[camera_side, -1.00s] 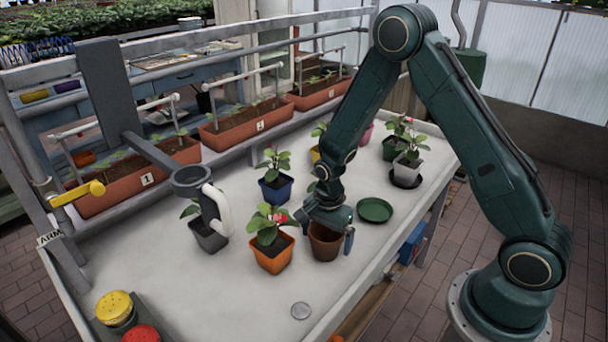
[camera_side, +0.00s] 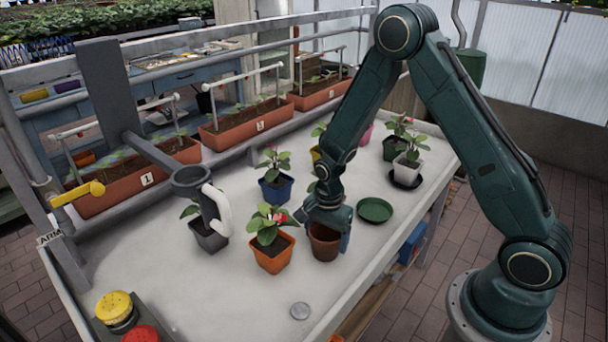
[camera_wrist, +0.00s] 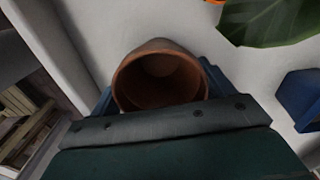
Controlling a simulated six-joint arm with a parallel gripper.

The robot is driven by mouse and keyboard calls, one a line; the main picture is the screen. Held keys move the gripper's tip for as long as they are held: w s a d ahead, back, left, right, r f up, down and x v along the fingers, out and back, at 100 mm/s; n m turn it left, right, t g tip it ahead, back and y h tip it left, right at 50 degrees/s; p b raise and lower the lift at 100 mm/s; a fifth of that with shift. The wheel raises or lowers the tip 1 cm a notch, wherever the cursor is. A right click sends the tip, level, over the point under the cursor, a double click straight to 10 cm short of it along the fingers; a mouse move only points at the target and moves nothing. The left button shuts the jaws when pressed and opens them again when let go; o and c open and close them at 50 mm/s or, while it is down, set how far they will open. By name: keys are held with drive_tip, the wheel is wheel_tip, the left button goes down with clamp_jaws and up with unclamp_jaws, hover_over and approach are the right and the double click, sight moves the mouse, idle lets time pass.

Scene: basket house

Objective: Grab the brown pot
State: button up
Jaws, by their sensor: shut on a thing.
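The brown pot (camera_side: 323,246) stands on the white table near its front edge, just right of the plant in the orange pot. It looks empty in the wrist view (camera_wrist: 160,80). My gripper (camera_side: 325,238) is over it with the fingers down on its sides, shut on the pot. In the wrist view the blue fingers (camera_wrist: 158,92) show at the pot's left and right sides. The pot is upright and appears to rest on the table. My gripper hides part of its rim in the side view.
An orange pot with a plant (camera_side: 271,252) is close on the left. A blue pot (camera_side: 276,190) stands behind, and a green saucer (camera_side: 375,210) lies to the right. A grey pot (camera_side: 209,238) is farther left.

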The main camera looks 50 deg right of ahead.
drive_tip(key=shift+r, duration=0.15)
wheel_tip(320, 180, up, 20)
drive_tip(key=shift+f, duration=0.2)
idle(0.5)
idle(0.5)
